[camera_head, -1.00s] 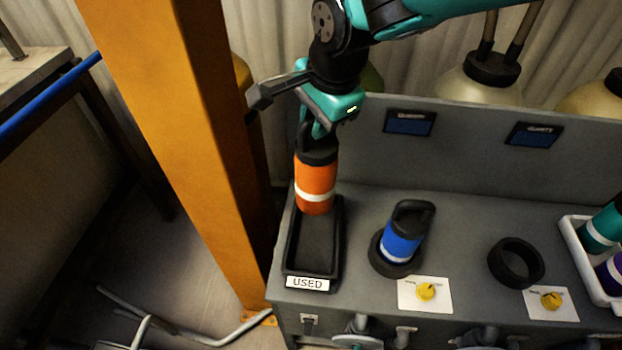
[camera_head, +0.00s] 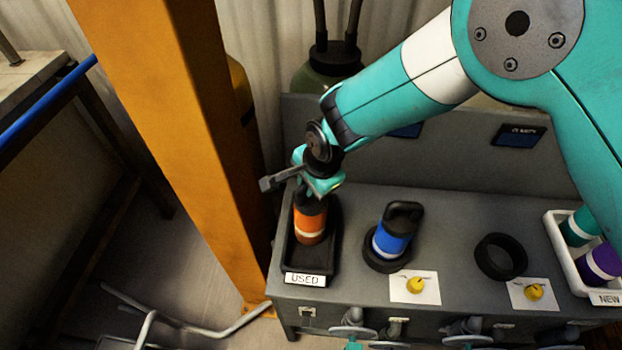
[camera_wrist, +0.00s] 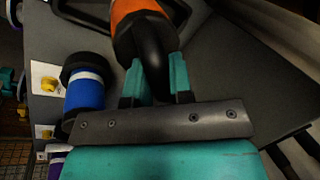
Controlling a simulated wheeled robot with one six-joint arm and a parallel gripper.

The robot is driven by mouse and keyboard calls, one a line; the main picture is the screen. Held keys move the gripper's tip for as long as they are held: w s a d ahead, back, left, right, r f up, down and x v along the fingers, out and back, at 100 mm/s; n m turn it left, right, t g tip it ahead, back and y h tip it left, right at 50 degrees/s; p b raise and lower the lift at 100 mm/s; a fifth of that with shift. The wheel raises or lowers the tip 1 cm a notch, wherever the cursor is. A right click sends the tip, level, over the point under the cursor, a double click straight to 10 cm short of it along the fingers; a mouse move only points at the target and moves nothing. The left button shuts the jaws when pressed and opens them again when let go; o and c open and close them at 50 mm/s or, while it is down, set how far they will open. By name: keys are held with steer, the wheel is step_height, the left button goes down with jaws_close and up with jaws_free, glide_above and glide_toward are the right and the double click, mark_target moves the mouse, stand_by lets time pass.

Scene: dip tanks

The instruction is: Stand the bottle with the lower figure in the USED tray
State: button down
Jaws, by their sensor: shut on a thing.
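An orange bottle (camera_head: 310,222) with a white band and black cap is upright in the black USED tray (camera_head: 290,262), at its back part. Whether its base rests on the tray floor I cannot tell. My gripper (camera_head: 312,188) is shut on its black cap handle from above; in the wrist view, the teal fingers (camera_wrist: 155,82) sit either side of that handle. A blue bottle (camera_head: 392,240) with a black loop cap stands in a black ring right of the tray; it also shows in the wrist view (camera_wrist: 86,92). No figures on the bottles are legible.
An empty black ring (camera_head: 500,257) lies farther right. A white NEW tray (camera_head: 568,270) holds a teal bottle (camera_head: 580,226) and a purple bottle (camera_head: 602,262). Yellow knobs (camera_head: 415,285) sit on the front edge. An orange post (camera_head: 180,130) stands close left of the bench.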

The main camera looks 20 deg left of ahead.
steer(key=c, duration=1)
jaws_free()
steer(key=shift+f, duration=0.1)
steer(key=b+v, duration=0.3)
steer(key=v, duration=0.9)
steer(key=shift+b, duration=0.3)
steer(key=s+d+r+n, duration=0.2)
steer(key=d+r+n, duration=0.15)
steer(key=d, duration=0.35)
steer(key=s+d+r+n+g, duration=0.1)
steer(key=s+d+r+n, duration=0.2)
steer(key=d, duration=0.4)
steer(key=s+d+r+n, duration=0.2)
steer(key=d+r, duration=0.3)
steer(key=d, duration=0.2)
steer(key=s+d+n, duration=0.1)
steer(key=s, duration=0.1)
steer(key=s+d+n, duration=0.2)
steer(key=s, duration=0.1)
steer(key=s+d+n+y, duration=0.1)
steer(key=s+d+n, duration=0.1)
steer(key=shift+s+d+r+g, duration=0.15)
steer(key=shift+s+d+g, duration=0.1)
steer(key=shift+s+g, duration=0.15)
